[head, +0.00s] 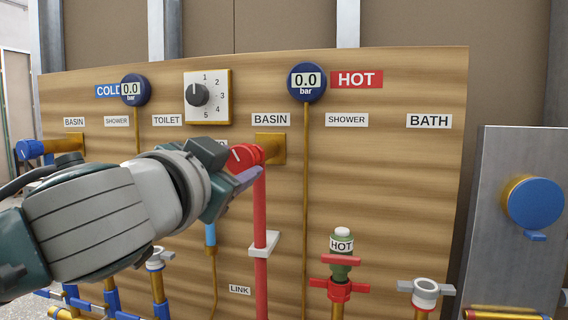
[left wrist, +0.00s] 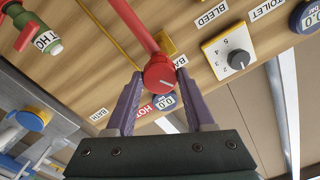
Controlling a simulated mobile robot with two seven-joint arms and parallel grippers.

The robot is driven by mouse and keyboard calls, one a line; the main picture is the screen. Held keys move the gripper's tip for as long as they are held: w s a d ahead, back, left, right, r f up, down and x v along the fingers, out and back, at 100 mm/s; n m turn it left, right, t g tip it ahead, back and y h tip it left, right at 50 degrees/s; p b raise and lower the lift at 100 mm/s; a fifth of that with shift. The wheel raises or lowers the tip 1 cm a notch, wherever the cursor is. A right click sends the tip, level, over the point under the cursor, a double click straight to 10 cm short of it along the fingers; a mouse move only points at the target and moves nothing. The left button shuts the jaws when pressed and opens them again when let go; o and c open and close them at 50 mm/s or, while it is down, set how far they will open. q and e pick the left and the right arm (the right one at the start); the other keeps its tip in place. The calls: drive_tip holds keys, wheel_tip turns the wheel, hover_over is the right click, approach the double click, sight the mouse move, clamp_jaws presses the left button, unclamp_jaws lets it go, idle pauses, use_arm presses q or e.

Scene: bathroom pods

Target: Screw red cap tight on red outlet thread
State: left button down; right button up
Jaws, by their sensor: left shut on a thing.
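The red cap (head: 243,157) sits at the top end of the red pipe (head: 261,210), in front of the brass plate under the right-hand BASIN label. My left gripper (head: 240,164) is shut on the cap, coming from the left. In the left wrist view the round cap (left wrist: 160,72) is between the tips of the two purple fingers (left wrist: 158,76). A white line marks its face. The red outlet thread is hidden behind the cap, so I cannot tell how tight the cap is. My right gripper is in neither view.
A wooden board (head: 380,190) carries the pipes and labels. A blue cap (head: 30,150) is at the left. A dial (head: 197,95) and two gauges are above. A red valve (head: 340,288) with a HOT label stands right of the red pipe. A grey panel (head: 520,225) is farther right.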

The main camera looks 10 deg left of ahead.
use_arm(q)
drive_tip(key=shift+w+b, duration=0.4)
drive_tip(key=shift+w, duration=0.7)
drive_tip(key=shift+c, duration=1)
unclamp_jaws()
drive_tip(key=s+b, duration=0.1)
drive_tip(key=s, duration=0.9)
drive_tip(key=shift+a, duration=0.15)
